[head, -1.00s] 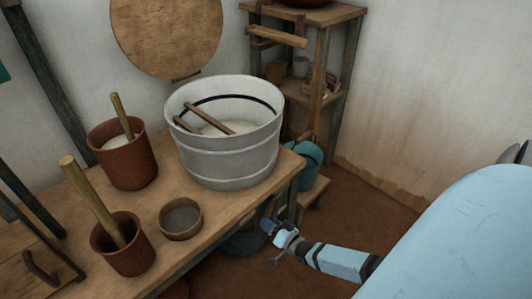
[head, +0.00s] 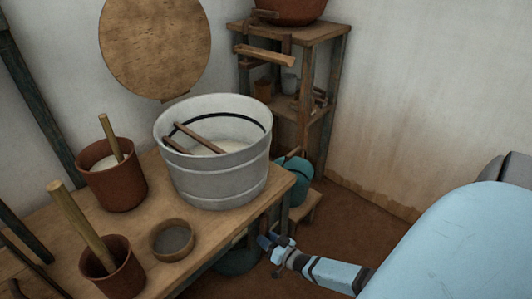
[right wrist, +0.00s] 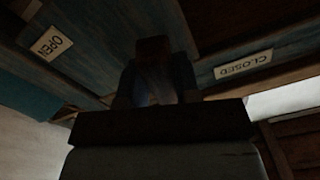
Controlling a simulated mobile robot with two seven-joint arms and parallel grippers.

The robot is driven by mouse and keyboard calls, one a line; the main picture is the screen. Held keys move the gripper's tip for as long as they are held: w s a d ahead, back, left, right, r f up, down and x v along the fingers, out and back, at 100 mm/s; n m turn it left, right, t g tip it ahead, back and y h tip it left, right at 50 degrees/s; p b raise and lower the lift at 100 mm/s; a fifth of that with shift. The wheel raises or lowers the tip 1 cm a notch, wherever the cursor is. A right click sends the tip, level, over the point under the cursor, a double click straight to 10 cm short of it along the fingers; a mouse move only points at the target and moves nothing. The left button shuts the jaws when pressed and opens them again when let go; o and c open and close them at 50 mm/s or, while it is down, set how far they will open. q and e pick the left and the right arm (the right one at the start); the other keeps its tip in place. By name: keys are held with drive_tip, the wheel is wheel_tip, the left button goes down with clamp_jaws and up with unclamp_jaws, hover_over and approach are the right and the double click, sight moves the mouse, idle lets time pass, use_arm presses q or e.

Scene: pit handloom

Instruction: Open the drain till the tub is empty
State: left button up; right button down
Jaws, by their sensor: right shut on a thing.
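The pale grey tub (head: 218,182) stands on the wooden table near its right end. Whitish content (head: 205,148) shows inside it, with wooden sticks (head: 200,137) lying across. My right gripper (head: 268,243) is low beside the table's right end, below the tabletop. In the right wrist view my right gripper (right wrist: 155,90) is shut on a dark drain handle (right wrist: 152,50), mostly hidden and in shadow. An OPEN label (right wrist: 53,43) is to the left of it and a CLOSED label (right wrist: 243,64) to the right. My left gripper is out of view.
Brown pots (head: 118,182) with sticks and a small bowl (head: 172,240) stand on the table (head: 140,235). A teal can (head: 293,183) and a wooden shelf (head: 335,95) are behind the table's end. Bare floor (head: 355,215) lies to the right.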

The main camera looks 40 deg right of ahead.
drive_tip(key=c, duration=0.8)
unclamp_jaws()
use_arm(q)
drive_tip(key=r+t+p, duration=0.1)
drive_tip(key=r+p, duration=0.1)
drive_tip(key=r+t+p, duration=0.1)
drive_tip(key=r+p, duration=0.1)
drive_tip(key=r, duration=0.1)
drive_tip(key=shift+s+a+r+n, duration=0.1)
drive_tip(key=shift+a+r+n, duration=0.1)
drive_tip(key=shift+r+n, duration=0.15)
use_arm(e)
drive_tip(key=s, duration=0.4)
drive_tip(key=s+d, duration=0.1)
drive_tip(key=s, duration=0.8)
drive_tip(key=shift+s+d, duration=0.2)
drive_tip(key=shift+s, duration=0.15)
